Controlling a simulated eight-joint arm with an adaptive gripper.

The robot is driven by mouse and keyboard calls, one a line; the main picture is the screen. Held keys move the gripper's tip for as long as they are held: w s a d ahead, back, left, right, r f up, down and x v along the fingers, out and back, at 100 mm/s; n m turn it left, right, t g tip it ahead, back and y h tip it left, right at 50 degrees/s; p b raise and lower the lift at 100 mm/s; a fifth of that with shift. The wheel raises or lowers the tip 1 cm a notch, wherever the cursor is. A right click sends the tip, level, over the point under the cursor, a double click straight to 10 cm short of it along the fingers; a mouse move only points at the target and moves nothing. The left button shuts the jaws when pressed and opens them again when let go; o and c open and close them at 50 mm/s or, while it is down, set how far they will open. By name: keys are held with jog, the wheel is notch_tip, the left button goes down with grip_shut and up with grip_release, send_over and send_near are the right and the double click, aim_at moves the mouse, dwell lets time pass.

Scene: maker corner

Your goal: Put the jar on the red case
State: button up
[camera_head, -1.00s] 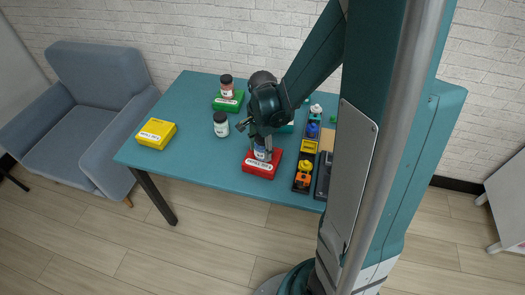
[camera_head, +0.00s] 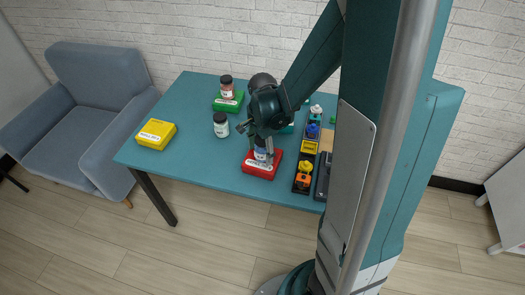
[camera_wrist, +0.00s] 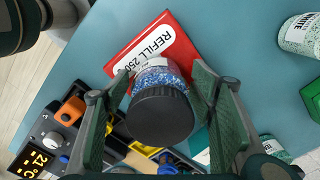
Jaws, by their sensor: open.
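A jar (camera_wrist: 160,76) with a black lid and blue-and-white contents stands upright on the red case (camera_wrist: 139,38), which lies on the teal table. In the head view the jar (camera_head: 261,153) shows on top of the red case (camera_head: 258,172), partly hidden by my gripper. My gripper (camera_head: 262,143) is over the case, pointing down. In the wrist view its two fingers (camera_wrist: 160,95) are spread on either side of the jar, open, with a gap visible at least on the right.
A white-labelled jar (camera_head: 221,125) stands left of my gripper. Another jar (camera_head: 227,87) stands on a green case (camera_head: 228,104). A yellow case (camera_head: 156,134) lies at the left. Black trays with small parts (camera_head: 304,173) lie close on the right.

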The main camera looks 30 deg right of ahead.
jog(key=shift+r, duration=0.15)
jog(key=shift+r+p, duration=1.45)
jog(key=shift+r, duration=4.55)
jog(key=shift+s+a+r+n, duration=0.25)
jog(key=shift+a+r+n, duration=0.15)
jog(key=shift+r+n, duration=0.15)
jog(key=s+a+r+n+t, duration=0.7)
jog(key=s+a+r+n, duration=0.4)
jog(key=n, duration=0.6)
notch_tip(320, 180, up, 2)
jog(key=shift+s+r, duration=0.2)
jog(key=shift+s, duration=0.1)
